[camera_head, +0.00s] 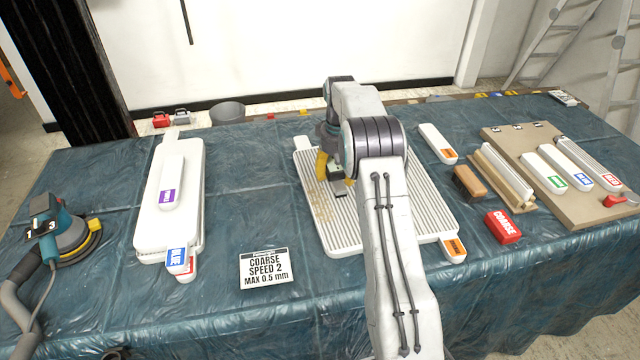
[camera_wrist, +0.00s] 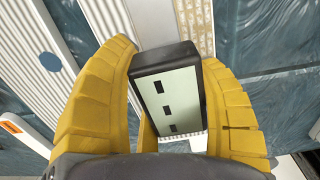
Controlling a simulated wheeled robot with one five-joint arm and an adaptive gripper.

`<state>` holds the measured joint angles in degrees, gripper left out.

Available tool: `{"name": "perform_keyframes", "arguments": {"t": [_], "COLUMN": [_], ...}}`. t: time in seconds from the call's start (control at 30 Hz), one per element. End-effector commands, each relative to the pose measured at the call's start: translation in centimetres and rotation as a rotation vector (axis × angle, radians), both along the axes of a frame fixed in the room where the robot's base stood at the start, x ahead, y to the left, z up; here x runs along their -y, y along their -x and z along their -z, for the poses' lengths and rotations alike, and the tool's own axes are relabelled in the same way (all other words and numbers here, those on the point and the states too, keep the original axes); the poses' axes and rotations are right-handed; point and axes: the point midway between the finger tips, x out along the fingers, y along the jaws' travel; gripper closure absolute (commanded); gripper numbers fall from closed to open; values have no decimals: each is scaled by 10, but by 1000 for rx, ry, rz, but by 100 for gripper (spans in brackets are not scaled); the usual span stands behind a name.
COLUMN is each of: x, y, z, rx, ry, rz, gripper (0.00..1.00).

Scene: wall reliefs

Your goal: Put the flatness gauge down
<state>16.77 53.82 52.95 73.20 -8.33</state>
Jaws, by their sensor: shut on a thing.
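The flatness gauge (camera_wrist: 178,100) is a small dark block with a pale display face showing several black dashes. In the wrist view my gripper (camera_wrist: 168,58) has its yellow fingers on both sides of the gauge, shut on it. In the head view my gripper (camera_head: 328,168) is over the white ribbed panel (camera_head: 348,236), and the gauge (camera_head: 340,186) shows only partly beside the fingers. I cannot tell whether the gauge touches the panel. A yellowish speckled patch (camera_head: 318,204) lies on the panel's left part. My arm hides much of the panel's right side.
A sign (camera_head: 265,267) reads "COARSE SPEED 2 MAX 0.5 mm". A white board stack (camera_head: 150,226) and a sander (camera_head: 68,240) stand left. A red COARSE block (camera_head: 502,227), a brush (camera_head: 468,183) and a tan board (camera_head: 590,208) with sanding tools lie right.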

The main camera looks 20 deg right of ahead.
Motion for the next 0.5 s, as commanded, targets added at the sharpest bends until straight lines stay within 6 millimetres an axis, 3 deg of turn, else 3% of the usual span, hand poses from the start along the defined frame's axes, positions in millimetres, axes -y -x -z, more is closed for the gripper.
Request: {"name": "perform_keyframes", "arguments": {"t": [0.2, 0.5], "x": [-23, -33], "y": [-25, -35], "z": [17, 28], "rx": [0, 1], "ry": [0, 0], "rz": [-1, 1], "gripper": [76, 76]}}
